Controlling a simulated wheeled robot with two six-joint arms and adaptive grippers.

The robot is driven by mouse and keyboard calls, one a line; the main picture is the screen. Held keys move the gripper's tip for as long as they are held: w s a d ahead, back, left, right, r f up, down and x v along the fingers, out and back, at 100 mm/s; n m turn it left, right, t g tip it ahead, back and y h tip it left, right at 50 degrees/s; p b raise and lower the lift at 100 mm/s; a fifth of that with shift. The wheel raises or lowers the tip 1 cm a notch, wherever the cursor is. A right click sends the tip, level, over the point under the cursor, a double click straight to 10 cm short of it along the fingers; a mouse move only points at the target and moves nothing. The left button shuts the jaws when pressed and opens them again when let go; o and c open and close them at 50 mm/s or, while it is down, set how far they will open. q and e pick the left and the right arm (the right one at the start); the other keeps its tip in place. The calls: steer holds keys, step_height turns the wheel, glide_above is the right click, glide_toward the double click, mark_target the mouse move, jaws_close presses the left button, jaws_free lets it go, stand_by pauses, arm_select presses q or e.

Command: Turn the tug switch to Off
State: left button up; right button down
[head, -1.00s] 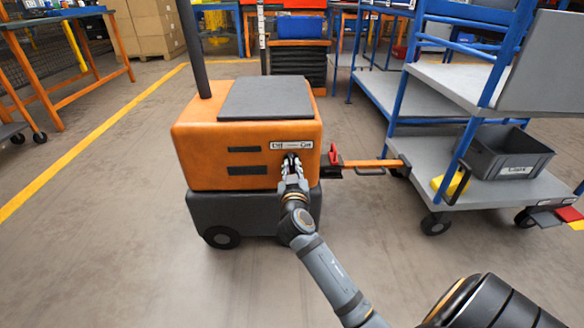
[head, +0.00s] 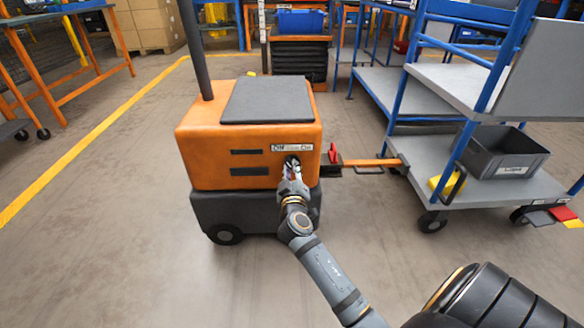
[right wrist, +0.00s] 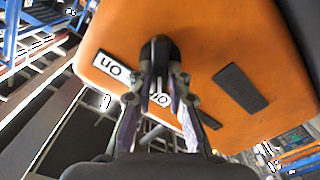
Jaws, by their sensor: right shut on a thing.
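The orange tug (head: 225,155) stands in the middle of the head view, with a white Off/On label strip (head: 292,147) on its front face. Its switch is a black knob just below that strip, mostly covered by my gripper in the head view; it shows in the right wrist view as a dark knob (right wrist: 160,46). My right gripper (head: 292,166) is shut on the knob, its two fingers on either side of it. In the right wrist view the On label (right wrist: 110,67) is clear, while the other label (right wrist: 159,99) is partly behind the fingers. My left gripper is not in view.
A red lever (head: 333,153) and an orange tow bar (head: 368,162) link the tug to a blue-framed cart (head: 440,178) on the right. The cart carries a grey bin (head: 505,155). The floor left of the tug is clear.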

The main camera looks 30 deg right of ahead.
steer(key=shift+n, duration=0.3)
steer(key=c, duration=1.3)
jaws_free()
steer(key=v, duration=0.7)
steer(key=shift+s+a, duration=0.2)
